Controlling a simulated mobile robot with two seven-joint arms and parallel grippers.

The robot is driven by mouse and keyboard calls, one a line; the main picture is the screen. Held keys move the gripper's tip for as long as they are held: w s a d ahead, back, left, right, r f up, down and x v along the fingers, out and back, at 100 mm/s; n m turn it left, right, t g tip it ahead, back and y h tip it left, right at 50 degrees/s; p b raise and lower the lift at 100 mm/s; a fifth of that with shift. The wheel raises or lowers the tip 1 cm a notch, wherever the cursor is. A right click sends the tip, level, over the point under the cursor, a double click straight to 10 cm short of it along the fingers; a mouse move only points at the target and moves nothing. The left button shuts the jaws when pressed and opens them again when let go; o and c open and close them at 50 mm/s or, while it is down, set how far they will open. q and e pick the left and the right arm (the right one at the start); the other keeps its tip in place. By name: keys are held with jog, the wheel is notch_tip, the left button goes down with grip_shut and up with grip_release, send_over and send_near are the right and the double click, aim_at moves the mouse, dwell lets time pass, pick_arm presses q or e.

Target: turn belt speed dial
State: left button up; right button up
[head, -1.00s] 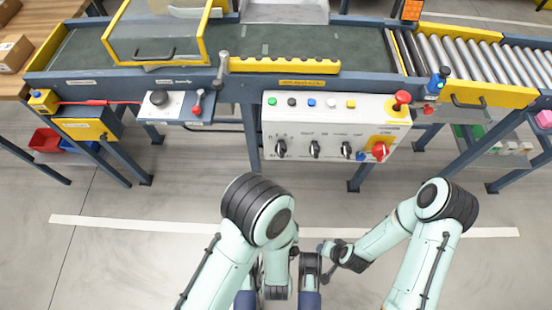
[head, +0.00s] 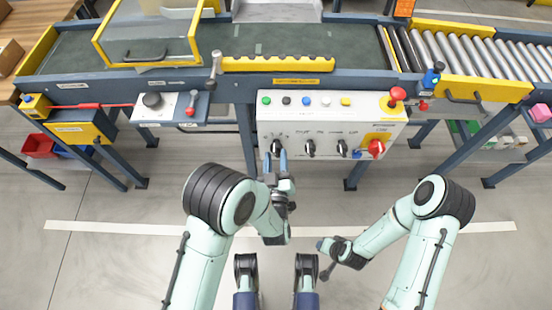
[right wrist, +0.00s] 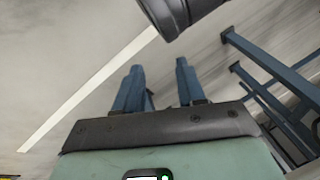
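Coloured buttons line the panel's top, with a red mushroom button (head: 396,94) at right. A smaller panel with a black knob (head: 152,100) is at left. Floor in front is clear.

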pick_arm(q)
grip_shut()
pick_arm(e)
jog(key=shift+s+r, duration=0.1)
pick_arm(q)
jog(key=m+p, duration=0.1)
jog(key=m, duration=0.2)
jog(key=shift+d+m, duration=0.1)
jog(key=shift+m, duration=0.2)
jog(key=shift+m+p, duration=0.95)
jog(key=shift+m, duration=1.15)
pick_arm(e)
jog(key=shift+g+y, duration=0.4)
jog(key=shift+g, duration=0.3)
jog(key=shift+s+a+r, duration=0.35)
jog(key=shift+s+r, duration=0.15)
jog(key=shift+s, duration=0.2)
jog(key=shift+s+a+r, duration=0.4)
jog(key=shift+s+r, duration=0.05)
jog(key=shift+s, duration=0.25)
jog(key=shift+s+a+r, duration=0.35)
jog(key=shift+s+r, duration=0.15)
jog(key=shift+s, duration=0.2)
pick_arm(q)
grip_release()
